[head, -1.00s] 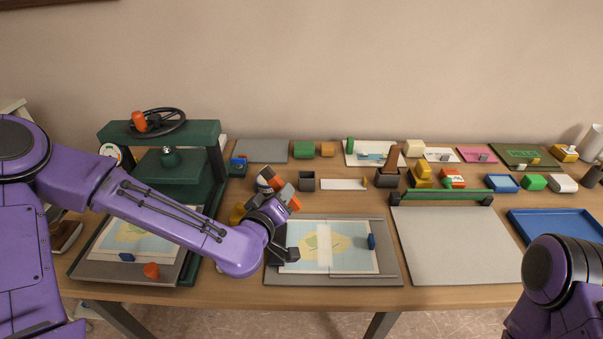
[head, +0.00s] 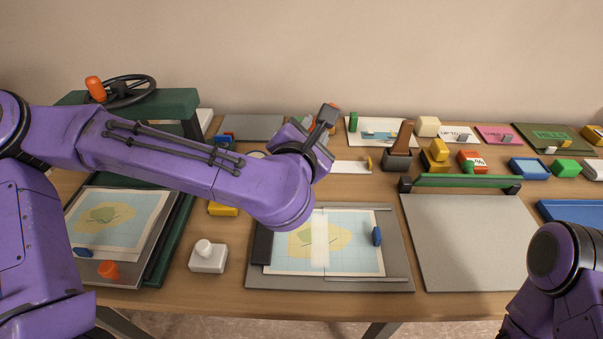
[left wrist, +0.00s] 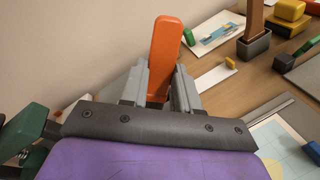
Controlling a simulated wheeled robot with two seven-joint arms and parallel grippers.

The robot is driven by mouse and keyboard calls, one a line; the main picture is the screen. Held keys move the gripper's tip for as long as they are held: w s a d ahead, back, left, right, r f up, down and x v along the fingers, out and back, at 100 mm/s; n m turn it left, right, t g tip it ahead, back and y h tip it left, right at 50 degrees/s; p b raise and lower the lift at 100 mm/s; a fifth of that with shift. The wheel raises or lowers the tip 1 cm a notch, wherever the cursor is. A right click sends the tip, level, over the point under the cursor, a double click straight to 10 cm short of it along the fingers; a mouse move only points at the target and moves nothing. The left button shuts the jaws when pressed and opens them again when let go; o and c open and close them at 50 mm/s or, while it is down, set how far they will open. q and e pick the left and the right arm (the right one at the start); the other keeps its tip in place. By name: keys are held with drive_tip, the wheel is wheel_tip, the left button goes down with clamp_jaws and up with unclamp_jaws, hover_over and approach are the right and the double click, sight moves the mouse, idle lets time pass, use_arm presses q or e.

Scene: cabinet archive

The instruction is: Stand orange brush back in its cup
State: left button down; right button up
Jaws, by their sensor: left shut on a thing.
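The orange brush (left wrist: 165,55) stands between the two grey fingers of my left gripper (left wrist: 160,80) in the left wrist view. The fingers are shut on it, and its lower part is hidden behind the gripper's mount. In the head view my left gripper (head: 326,116) is raised over the back of the table, with the brush mostly hidden there. The small grey cup in the earlier head frame is now hidden behind my left arm. My right gripper is out of view; only part of the right arm shows at the lower right.
A brown brush (head: 405,136) stands in a dark cup (head: 397,161) right of my left gripper. A white strip (head: 350,167), yellow blocks (head: 436,154) and a picture card (head: 385,127) are nearby. A green press (head: 180,103) stands left. A map sheet (head: 345,255) lies in front.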

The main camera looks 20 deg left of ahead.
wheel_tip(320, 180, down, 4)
drive_tip(key=b, duration=0.4)
use_arm(q)
drive_tip(key=s+r+n+t+y+p, duration=0.2)
drive_tip(key=s+r+n+y+p, duration=0.2)
drive_tip(key=s+n+p, duration=0.45)
drive_tip(key=shift+n, duration=0.65)
drive_tip(key=w+a+f, duration=0.1)
drive_tip(key=w+f, duration=0.1)
drive_tip(key=w, duration=0.1)
drive_tip(key=w+a+f, duration=0.1)
drive_tip(key=w, duration=0.3)
drive_tip(key=w+a+f+p, duration=0.1)
drive_tip(key=w+f, duration=0.1)
drive_tip(key=w, duration=0.2)
drive_tip(key=shift+f, duration=0.35)
drive_tip(key=w+f, duration=0.1)
drive_tip(key=f, duration=0.1)
drive_tip(key=w+f+p, duration=0.1)
drive_tip(key=f, duration=0.2)
drive_tip(key=w+a+f+p, duration=0.1)
drive_tip(key=w+f, duration=0.1)
drive_tip(key=f, duration=0.1)
drive_tip(key=shift+a, duration=0.1)
drive_tip(key=shift+f, duration=0.1)
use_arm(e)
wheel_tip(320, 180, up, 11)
